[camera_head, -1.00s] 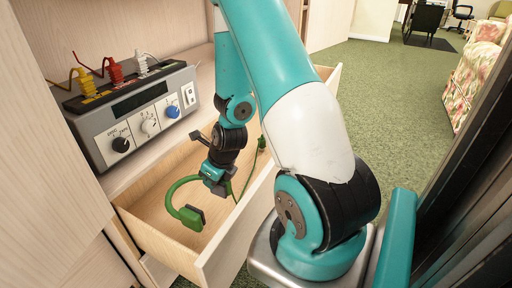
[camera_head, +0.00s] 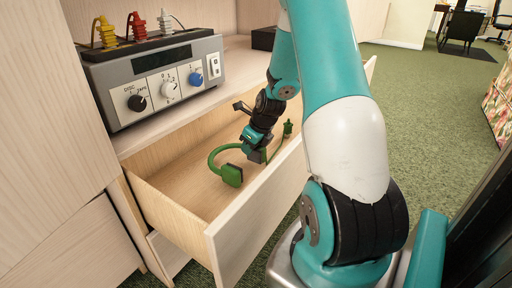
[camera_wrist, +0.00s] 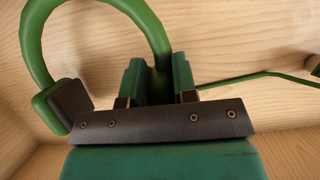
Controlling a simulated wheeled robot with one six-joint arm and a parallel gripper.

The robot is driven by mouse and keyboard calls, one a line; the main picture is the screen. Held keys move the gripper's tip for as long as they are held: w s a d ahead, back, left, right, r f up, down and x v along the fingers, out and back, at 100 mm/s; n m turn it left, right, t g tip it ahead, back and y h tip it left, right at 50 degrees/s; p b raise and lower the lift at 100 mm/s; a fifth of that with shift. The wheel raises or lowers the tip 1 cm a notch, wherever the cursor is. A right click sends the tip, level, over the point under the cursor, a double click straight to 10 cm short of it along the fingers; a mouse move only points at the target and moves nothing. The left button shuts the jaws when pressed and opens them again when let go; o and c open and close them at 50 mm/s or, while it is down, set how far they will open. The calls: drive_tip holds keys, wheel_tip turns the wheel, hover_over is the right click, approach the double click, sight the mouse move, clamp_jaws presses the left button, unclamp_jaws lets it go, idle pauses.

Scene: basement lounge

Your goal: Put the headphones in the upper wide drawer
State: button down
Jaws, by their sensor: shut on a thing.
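The green headphones (camera_head: 229,174) are inside the open wide drawer (camera_head: 185,203), low over its wooden floor. Whether they touch the floor I cannot tell. My gripper (camera_head: 258,156) is down in the drawer and shut on the headband. In the wrist view, the headphones (camera_wrist: 155,25) curve up from between the fingers of my gripper (camera_wrist: 158,82), with one dark-padded ear cup at the left. A thin green cable runs right toward a green plug (camera_head: 287,128). The other ear cup is hidden.
A grey control box (camera_head: 160,82) with knobs stands on the shelf behind the drawer, with yellow, red and white plugs on top. A black box (camera_head: 264,38) is further back. Another drawer front shows below. Green carpet (camera_head: 420,110) is open at the right.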

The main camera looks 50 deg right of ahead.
drive_tip(key=d, duration=0.1)
drive_tip(key=w+d+b, duration=0.1)
drive_tip(key=d, duration=0.1)
drive_tip(key=d+b, duration=0.1)
drive_tip(key=shift+w+d+f, duration=0.15)
drive_tip(key=shift+w+d, duration=0.2)
drive_tip(key=shift+a+f+b, duration=0.2)
drive_tip(key=shift+f+b, duration=0.4)
drive_tip(key=shift+f, duration=0.05)
drive_tip(key=shift+r, duration=0.1)
drive_tip(key=c, duration=0.9)
unclamp_jaws()
drive_tip(key=shift+s, duration=0.1)
